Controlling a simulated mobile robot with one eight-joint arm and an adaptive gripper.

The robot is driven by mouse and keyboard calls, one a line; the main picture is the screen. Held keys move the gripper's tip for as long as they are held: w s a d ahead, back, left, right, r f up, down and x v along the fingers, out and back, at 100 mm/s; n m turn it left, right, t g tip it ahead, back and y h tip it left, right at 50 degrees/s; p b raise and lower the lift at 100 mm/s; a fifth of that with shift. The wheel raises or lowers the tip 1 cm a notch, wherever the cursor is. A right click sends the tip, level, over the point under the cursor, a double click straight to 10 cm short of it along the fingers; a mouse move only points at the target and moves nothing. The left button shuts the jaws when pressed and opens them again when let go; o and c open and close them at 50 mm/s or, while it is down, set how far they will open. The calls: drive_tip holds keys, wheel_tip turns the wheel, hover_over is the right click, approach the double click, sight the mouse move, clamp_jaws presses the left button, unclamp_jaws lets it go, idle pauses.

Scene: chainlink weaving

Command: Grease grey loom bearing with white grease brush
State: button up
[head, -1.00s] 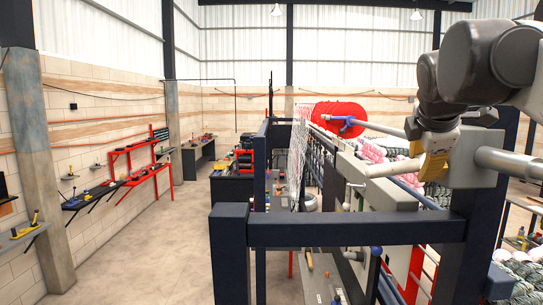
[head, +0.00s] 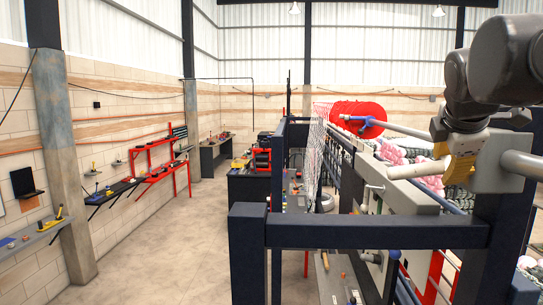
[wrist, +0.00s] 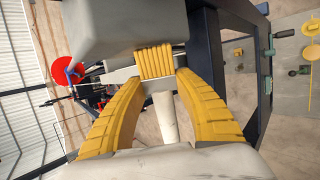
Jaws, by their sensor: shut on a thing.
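My gripper (wrist: 160,118) has curved yellow fingers, shut around the white handle of the grease brush (wrist: 167,122) in the wrist view. Yellow ribbed bristles (wrist: 154,60) lie beyond the fingertips, against or very close to a grey block (wrist: 120,25), which looks like the loom bearing. I cannot tell whether they touch. In the head view my gripper (head: 458,160) is at the upper right, beside the grey bearing block (head: 497,160) with a thick pale shaft (head: 523,165). The brush's white handle (head: 412,170) points left. The fingers partly hide the bristles.
The loom's dark blue frame beam (head: 375,234) crosses below and in front of my gripper. A red disc (head: 358,117) stands farther back on the loom. Wall shelves with tools (head: 120,188) line the left. The floor aisle (head: 165,250) is clear.

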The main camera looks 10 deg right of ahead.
drive_tip(key=w+d+p, duration=0.1)
drive_tip(key=w+d, duration=0.1)
drive_tip(key=w, duration=0.8)
drive_tip(key=shift+w+d, duration=0.35)
drive_tip(key=shift+d, duration=0.05)
idle(1.1)
drive_tip(key=shift+s+a, duration=0.55)
drive_tip(key=shift+s, duration=1.5)
drive_tip(key=shift+s+a, duration=0.5)
drive_tip(key=shift+s, duration=1.55)
drive_tip(key=shift+s+a, duration=0.55)
drive_tip(key=shift+s, duration=1.5)
drive_tip(key=shift+w, duration=0.1)
drive_tip(key=w+d+r, duration=0.2)
drive_tip(key=w+d, duration=0.1)
drive_tip(key=w, duration=0.9)
drive_tip(key=shift+r, duration=0.2)
